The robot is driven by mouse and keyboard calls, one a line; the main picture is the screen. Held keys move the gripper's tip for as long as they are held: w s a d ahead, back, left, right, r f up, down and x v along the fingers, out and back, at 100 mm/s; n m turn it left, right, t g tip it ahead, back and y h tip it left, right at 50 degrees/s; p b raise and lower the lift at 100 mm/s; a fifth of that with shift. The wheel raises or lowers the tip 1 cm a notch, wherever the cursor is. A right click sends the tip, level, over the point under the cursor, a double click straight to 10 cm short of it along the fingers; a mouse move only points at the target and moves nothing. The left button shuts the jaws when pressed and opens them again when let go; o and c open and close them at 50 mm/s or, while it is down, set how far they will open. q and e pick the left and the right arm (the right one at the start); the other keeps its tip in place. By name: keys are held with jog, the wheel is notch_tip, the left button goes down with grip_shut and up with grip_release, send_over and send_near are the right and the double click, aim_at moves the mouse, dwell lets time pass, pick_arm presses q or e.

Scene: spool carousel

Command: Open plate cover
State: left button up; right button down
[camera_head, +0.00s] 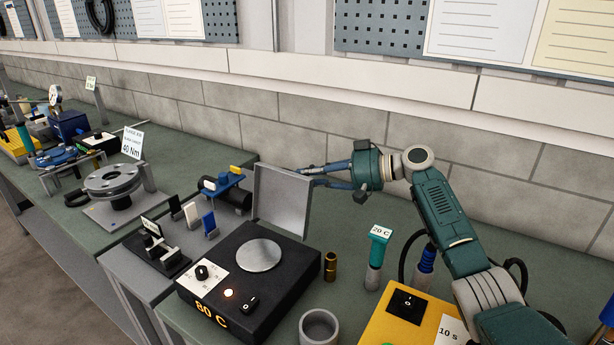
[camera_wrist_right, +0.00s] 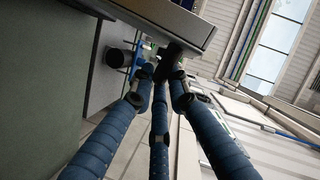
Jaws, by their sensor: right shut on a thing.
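The hot plate (camera_head: 230,285) is a black box with an orange "80 C" marking, a knob, a switch and a lit orange lamp. Its round silver plate (camera_head: 260,255) is uncovered. The square grey plate cover (camera_head: 282,203) stands raised, near upright, at the back of the box. My right gripper (camera_head: 312,173) is behind the cover's upper right edge. In the right wrist view my blue fingers (camera_wrist_right: 163,76) close around a dark piece (camera_wrist_right: 183,58) at the edge of the cover (camera_wrist_right: 165,18). My left gripper is not in view.
A brass cylinder (camera_head: 330,266), a grey cup (camera_head: 319,327) and a teal "20 C" tool (camera_head: 376,255) stand right of the hot plate. A yellow box (camera_head: 400,325) is at the front right. A wall (camera_head: 400,130) runs close behind my right gripper.

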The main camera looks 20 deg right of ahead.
jog(key=c, duration=1.9)
grip_release()
jog(key=shift+w+r, duration=0.2)
jog(key=shift+r, duration=0.4)
jog(key=shift+o, duration=0.7)
jog(key=shift+f, duration=0.25)
jog(key=shift+a, duration=0.1)
jog(key=v, duration=1.2)
jog(key=shift+f, duration=0.1)
